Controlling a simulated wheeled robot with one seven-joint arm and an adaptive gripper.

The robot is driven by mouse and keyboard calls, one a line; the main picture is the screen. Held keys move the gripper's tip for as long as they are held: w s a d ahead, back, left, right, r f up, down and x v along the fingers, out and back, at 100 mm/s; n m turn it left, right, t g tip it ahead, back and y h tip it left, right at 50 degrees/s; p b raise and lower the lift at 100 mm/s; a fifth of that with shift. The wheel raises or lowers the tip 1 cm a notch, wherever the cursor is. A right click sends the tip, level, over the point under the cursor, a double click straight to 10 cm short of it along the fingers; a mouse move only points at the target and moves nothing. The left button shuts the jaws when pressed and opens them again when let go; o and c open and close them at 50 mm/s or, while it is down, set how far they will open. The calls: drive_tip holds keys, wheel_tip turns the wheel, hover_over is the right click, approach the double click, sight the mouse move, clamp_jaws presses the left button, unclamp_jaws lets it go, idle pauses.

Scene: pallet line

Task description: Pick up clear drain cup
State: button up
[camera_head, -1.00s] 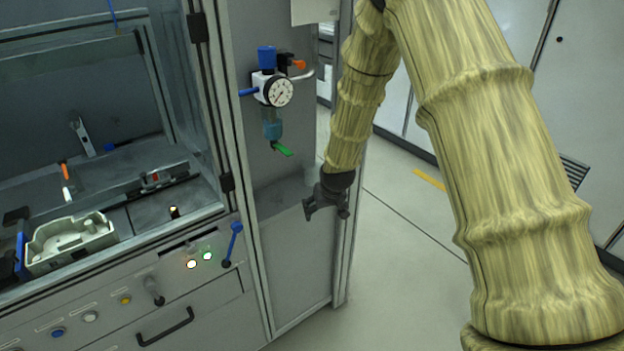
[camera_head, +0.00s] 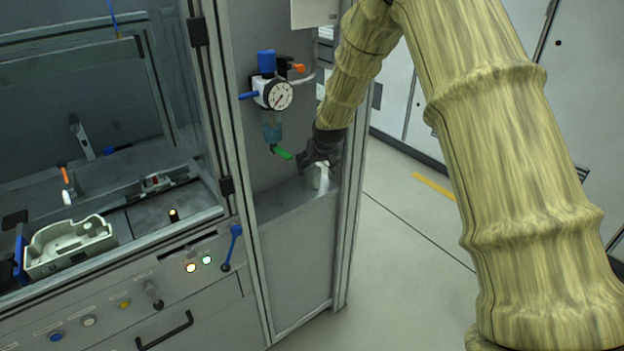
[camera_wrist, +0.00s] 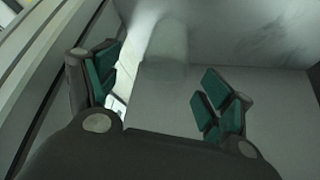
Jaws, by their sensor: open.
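The clear drain cup (camera_head: 318,179) appears as a pale, see-through shape on the recessed ledge of the grey cabinet, at the ledge's right end by the frame post. My gripper (camera_head: 320,158) is just above it, with its fingers open and pointing down. In the wrist view, my gripper (camera_wrist: 158,82) shows its green finger pads spread apart. A faint translucent shape, likely the cup (camera_wrist: 162,48), lies beyond and between the pads. Its outline is blurred, and I cannot tell whether the fingers touch it.
The cabinet post (camera_head: 347,225) stands close on the right. A machine bench with a pale tray (camera_head: 72,247) is at left. The ledge's left part is clear.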

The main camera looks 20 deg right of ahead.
sight(312, 171)
drive_tip(key=shift+a+p+x, duration=0.15)
drive_tip(key=shift+p+x, duration=0.2)
drive_tip(key=shift+x, duration=0.65)
drive_tip(key=shift+a+p+x, duration=0.2)
drive_tip(key=shift+p+x, duration=0.1)
drive_tip(key=shift+x, duration=0.7)
drive_tip(key=shift+w+f, duration=0.45)
drive_tip(key=shift+f, duration=0.1)
drive_tip(key=shift+c, duration=0.3)
drive_tip(key=c, duration=1)
